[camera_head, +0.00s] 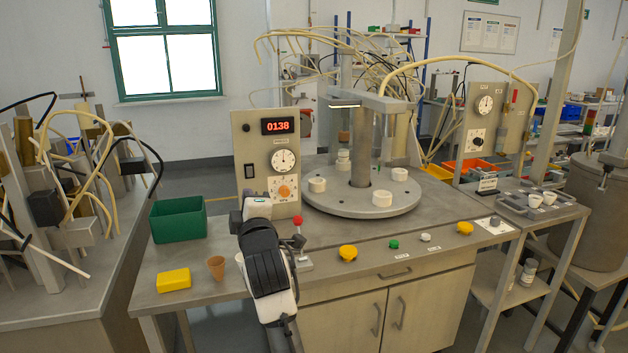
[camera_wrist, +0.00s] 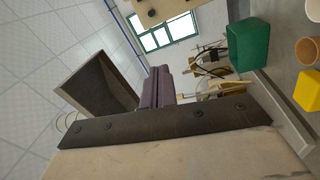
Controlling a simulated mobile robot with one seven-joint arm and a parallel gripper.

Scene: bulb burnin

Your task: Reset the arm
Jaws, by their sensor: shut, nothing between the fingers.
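My arm (camera_head: 265,258), white and black, rises in front of the bench in the head view, left of a red-knobbed lever. Its end overlaps the front of the control box. My gripper (camera_wrist: 160,88) shows in the wrist view as dark purplish fingers close together, shut and empty. The gripper's fingertips are hard to make out in the head view. The wrist view is tilted, with ceiling at left and the bench top at right.
A green bin (camera_head: 178,219), a yellow block (camera_head: 173,280) and a terracotta cup (camera_head: 217,267) stand left of my arm. A red-knobbed lever (camera_head: 298,222) is close on its right. Behind are a control box (camera_head: 252,150) reading 0138 and a round turntable (camera_head: 335,200) with white pieces.

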